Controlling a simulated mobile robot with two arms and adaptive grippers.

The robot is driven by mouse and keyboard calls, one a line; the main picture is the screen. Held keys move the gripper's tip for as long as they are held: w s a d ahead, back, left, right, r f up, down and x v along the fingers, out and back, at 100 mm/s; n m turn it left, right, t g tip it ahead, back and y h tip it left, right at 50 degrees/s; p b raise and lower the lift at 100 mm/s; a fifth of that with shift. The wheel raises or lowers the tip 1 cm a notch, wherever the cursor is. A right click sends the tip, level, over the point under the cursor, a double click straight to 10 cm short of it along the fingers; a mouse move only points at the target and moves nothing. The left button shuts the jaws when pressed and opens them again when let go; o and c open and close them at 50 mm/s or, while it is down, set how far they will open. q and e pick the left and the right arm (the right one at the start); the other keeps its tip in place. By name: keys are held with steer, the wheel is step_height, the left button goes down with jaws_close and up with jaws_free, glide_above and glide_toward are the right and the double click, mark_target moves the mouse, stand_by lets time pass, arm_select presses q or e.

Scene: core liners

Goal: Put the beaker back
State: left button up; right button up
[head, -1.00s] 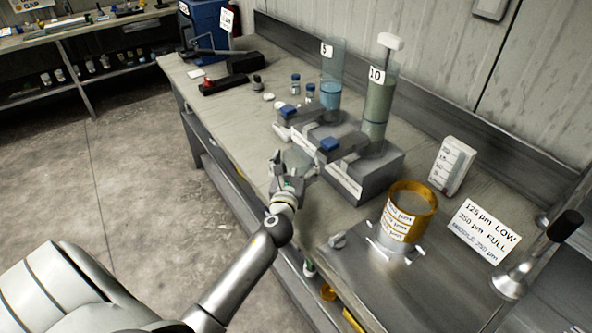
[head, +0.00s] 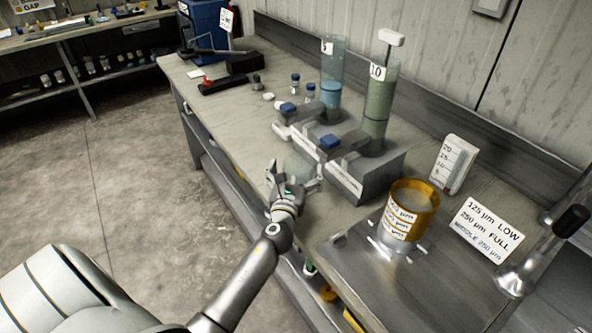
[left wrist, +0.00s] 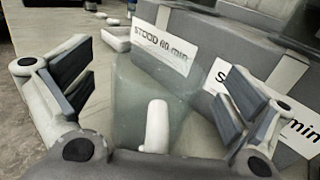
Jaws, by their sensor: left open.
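My left gripper (head: 295,180) is open at the front edge of the bench, before the grey blocks. In the left wrist view its two fingers (left wrist: 150,85) stand wide apart. A clear, faintly greenish see-through shape, seemingly the beaker (left wrist: 135,95), shows between them, with a gap to each finger. Its outline is faint, and I cannot tell what it rests on. In the head view it is hard to make out between the fingers. My right gripper is not in view.
Two grey blocks with blue knobs (head: 330,141) stand behind the gripper, bearing cylinders marked 5 (head: 331,70) and 10 (head: 378,95). A yellow-rimmed pot (head: 412,205) stands to the right on a metal plate. Small bottles (head: 295,83) stand farther back.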

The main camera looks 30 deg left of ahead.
arm_select(q)
steer(key=shift+r, duration=0.15)
steer(key=b+v, duration=0.1)
steer(key=v, duration=0.9)
steer(key=shift+s+d, duration=0.1)
steer(key=shift+s, duration=0.15)
steer(key=shift+b+v, duration=0.3)
steer(key=shift+v, duration=0.5)
